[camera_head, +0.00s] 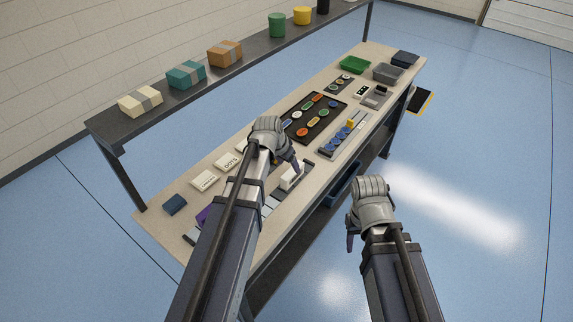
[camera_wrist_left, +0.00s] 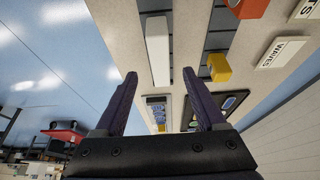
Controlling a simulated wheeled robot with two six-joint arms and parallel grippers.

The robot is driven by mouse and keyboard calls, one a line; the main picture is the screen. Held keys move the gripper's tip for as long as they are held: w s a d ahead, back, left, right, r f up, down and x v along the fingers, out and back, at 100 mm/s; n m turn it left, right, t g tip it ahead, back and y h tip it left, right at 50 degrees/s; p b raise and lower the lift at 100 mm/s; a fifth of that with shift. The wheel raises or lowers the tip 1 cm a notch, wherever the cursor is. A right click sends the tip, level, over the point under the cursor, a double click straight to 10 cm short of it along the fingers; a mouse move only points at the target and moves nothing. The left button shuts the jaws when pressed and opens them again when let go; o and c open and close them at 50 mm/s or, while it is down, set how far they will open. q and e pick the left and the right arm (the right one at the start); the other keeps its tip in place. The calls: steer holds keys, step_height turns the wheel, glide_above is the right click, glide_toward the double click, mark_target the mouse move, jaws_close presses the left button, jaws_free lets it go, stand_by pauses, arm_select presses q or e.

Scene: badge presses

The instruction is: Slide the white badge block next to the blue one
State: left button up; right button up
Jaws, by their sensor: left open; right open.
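The white badge block (camera_head: 291,175) sits upright on a dark strip near the bench's front edge. It also shows in the left wrist view (camera_wrist_left: 158,48) as a tall white block, beyond my fingertips and between their lines. My left gripper (camera_head: 288,163) is open just above and beside it; in the left wrist view its two dark fingers (camera_wrist_left: 164,90) are spread with nothing between them. Several blue pieces (camera_head: 338,138) stand in a grey tray further along; I cannot tell which is the blue badge block. My right gripper (camera_head: 353,230) is open and empty, off the bench's front.
A dark tray of coloured badges (camera_head: 304,130) lies behind the blue pieces. White word cards (camera_head: 204,180) lie at the left. In the left wrist view a yellow block (camera_wrist_left: 218,67) and an orange block (camera_wrist_left: 250,8) stand right of the white block.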

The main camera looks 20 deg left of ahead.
mark_target(292, 171)
arm_select(q)
steer(key=b+x, duration=0.7)
steer(key=shift+w+f, duration=0.1)
steer(key=shift+f, duration=0.3)
jaws_close()
stand_by(0.3)
